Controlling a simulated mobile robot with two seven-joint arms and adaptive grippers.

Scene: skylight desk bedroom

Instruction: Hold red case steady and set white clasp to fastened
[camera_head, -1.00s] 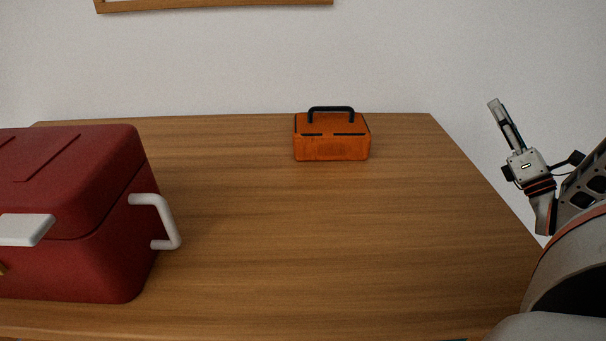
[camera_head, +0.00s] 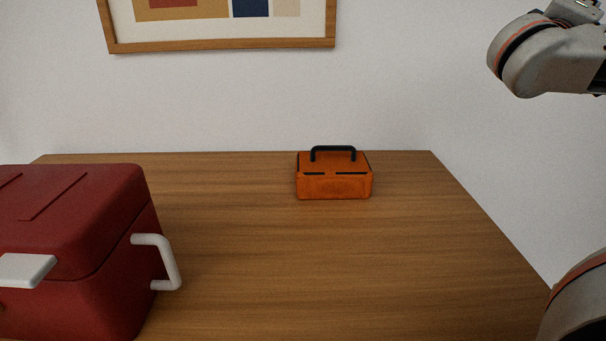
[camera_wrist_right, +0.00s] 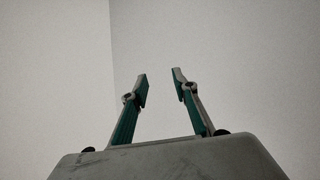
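The red case (camera_head: 80,225) stands on the desk at the left of the head view, cut off by the left and lower picture edges. Its lid looks closed. The white clasp (camera_head: 26,270) juts out from the front of the case at the left edge. A white side handle (camera_head: 170,262) is on the case's right end. My right gripper (camera_wrist_right: 161,80) shows in the right wrist view with its two fingers apart, empty, facing bare wall. In the head view only links of my right arm show at the right, well away from the case. My left gripper is not in view.
An orange box (camera_head: 334,184) with a black handle sits towards the back of the wooden desk (camera_head: 300,270). The desk between case and right edge is otherwise clear. A framed picture (camera_head: 220,46) hangs on the wall behind.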

